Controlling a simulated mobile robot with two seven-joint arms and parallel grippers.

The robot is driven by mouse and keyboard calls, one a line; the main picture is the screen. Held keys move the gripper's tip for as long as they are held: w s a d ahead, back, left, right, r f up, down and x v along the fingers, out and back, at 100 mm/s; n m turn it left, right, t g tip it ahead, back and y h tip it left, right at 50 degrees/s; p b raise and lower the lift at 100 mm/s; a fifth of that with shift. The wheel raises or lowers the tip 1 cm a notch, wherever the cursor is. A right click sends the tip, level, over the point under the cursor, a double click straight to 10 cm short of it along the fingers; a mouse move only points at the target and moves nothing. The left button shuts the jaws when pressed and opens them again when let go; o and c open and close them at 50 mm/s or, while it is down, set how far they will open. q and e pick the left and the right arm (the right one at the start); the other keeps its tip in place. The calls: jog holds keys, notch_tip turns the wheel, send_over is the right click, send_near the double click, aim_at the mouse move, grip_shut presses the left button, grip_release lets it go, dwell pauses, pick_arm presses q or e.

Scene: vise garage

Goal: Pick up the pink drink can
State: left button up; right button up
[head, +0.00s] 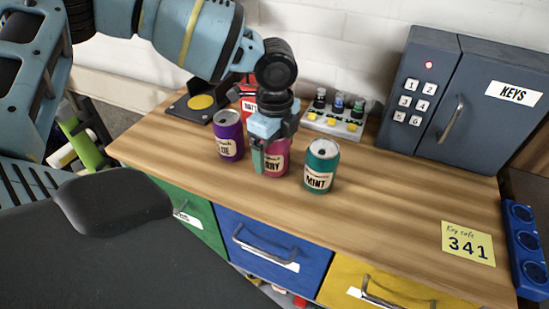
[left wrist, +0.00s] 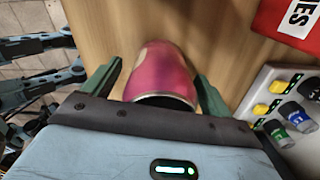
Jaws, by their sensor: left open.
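The pink drink can (head: 277,160) stands on the wooden bench top, partly hidden behind my left gripper (head: 266,160) in the head view. Its label reads in part "RRY". In the left wrist view the pink can (left wrist: 160,75) lies between the two green fingers of my left gripper (left wrist: 158,88). The fingers are open, one on each side of the can, with a small gap visible at the sides. My right gripper is not in view.
A purple can (head: 228,136) stands close on the left and a teal "MINT" can (head: 320,167) close on the right. Behind are a red box (head: 248,104) and a rack of small bottles (head: 335,118). A grey key safe (head: 455,100) stands at the right.

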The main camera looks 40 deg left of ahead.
pick_arm(q)
jog(key=shift+c, duration=0.3)
jog(key=c, duration=1)
jog(key=shift+r, duration=0.1)
notch_tip(320, 180, up, 10)
jog(key=shift+f, duration=0.1)
